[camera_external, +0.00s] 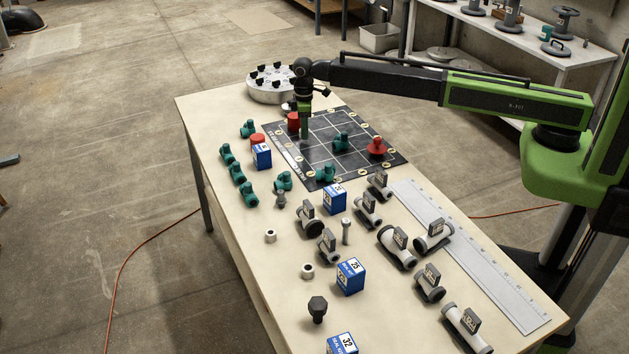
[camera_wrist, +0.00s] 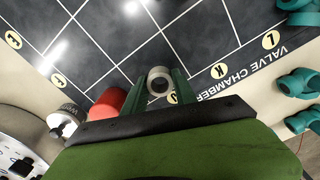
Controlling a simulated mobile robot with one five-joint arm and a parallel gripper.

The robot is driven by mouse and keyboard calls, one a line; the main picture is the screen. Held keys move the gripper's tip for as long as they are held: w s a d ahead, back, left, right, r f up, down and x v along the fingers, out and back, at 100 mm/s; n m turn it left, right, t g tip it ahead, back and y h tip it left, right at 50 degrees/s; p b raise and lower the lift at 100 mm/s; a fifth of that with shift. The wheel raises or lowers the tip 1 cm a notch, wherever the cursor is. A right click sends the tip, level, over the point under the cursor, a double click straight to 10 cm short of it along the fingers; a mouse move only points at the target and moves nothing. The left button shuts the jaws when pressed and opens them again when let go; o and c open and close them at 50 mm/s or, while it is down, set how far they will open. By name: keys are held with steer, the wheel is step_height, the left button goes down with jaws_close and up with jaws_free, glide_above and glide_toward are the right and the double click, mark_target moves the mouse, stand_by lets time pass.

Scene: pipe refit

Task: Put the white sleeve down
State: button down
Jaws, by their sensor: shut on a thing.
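The white sleeve (camera_wrist: 160,74), a short ring with an open bore, sits between the two green fingers of my gripper (camera_wrist: 160,88) in the wrist view. My gripper is shut on it, and the bore faces the camera. In the external view my gripper (camera_external: 305,132) points down over the left part of the dark gridded mat (camera_external: 318,160). The sleeve is small there, and I cannot tell whether it touches the mat. In the wrist view it is near the mat's edge, by the letter K circle (camera_wrist: 220,71).
A red part (camera_external: 293,122) stands close beside my gripper; it also shows in the wrist view (camera_wrist: 106,104). A round grey turntable (camera_external: 270,92) is behind. Blue boxes (camera_external: 334,199) and grey fittings crowd the front.

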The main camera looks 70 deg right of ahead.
mark_target(305, 142)
step_height(305, 142, down, 2)
steer(key=shift+f+b, duration=0.25)
steer(key=shift+b, duration=0.25)
steer(key=shift+r, duration=0.25)
steer(key=shift+f, duration=0.15)
steer(key=c, duration=1)
jaws_free()
step_height(305, 142, up, 12)
steer(key=r+p, duration=0.1)
steer(key=p, duration=1.2)
steer(key=s+d+m, duration=0.2)
steer(key=s, duration=1.4)
steer(key=s+d+m, duration=0.2)
steer(key=s, duration=1.4)
steer(key=shift+s+f+b, duration=0.2)
steer(key=shift+f+b, duration=0.1)
steer(key=shift+f, duration=0.05)
steer(key=shift+o, duration=0.2)
